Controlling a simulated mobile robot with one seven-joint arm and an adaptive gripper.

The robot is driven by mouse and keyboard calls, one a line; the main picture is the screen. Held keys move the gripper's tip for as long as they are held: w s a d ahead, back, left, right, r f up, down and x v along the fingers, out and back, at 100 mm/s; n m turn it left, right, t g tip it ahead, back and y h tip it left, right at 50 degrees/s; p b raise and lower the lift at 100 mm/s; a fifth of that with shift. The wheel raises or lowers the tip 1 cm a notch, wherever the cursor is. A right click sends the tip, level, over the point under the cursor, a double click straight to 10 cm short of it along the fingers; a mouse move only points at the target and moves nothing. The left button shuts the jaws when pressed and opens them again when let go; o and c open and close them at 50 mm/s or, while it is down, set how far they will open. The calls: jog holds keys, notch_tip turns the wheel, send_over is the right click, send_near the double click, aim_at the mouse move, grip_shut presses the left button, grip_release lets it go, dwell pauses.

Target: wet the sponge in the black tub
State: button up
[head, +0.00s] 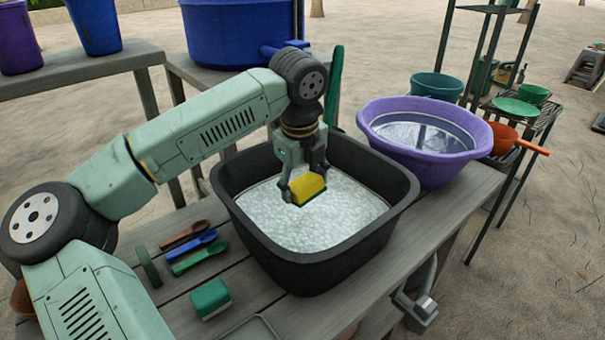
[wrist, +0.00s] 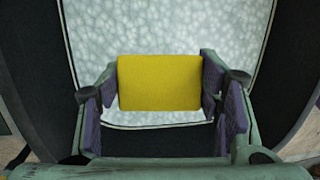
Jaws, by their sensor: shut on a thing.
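A yellow sponge with a green underside (head: 307,189) is held in my gripper (head: 305,187). In the wrist view the sponge (wrist: 160,83) sits between the two purple-padded fingers, and my gripper (wrist: 160,85) is shut on it. The black tub (head: 300,262) stands on the grey table and holds pale, foamy-looking liquid (head: 330,215). In the head view the sponge is inside the tub's outline, over the liquid. I cannot tell whether its underside touches the liquid.
A purple basin with water (head: 420,165) stands right of the tub. Left of the tub lie brown, blue and green spoons (head: 195,250) and a green block (head: 210,298). A large blue tub (head: 235,35) stands behind. A rack with bowls (head: 515,108) is at right.

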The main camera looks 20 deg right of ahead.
notch_tip(320, 180, down, 10)
jog(key=b, duration=0.4)
jog(key=shift+r, duration=0.15)
dwell(0.8)
notch_tip(320, 180, up, 17)
jog(key=p, duration=0.8)
send_over(302, 181)
jog(key=shift+f, duration=0.2)
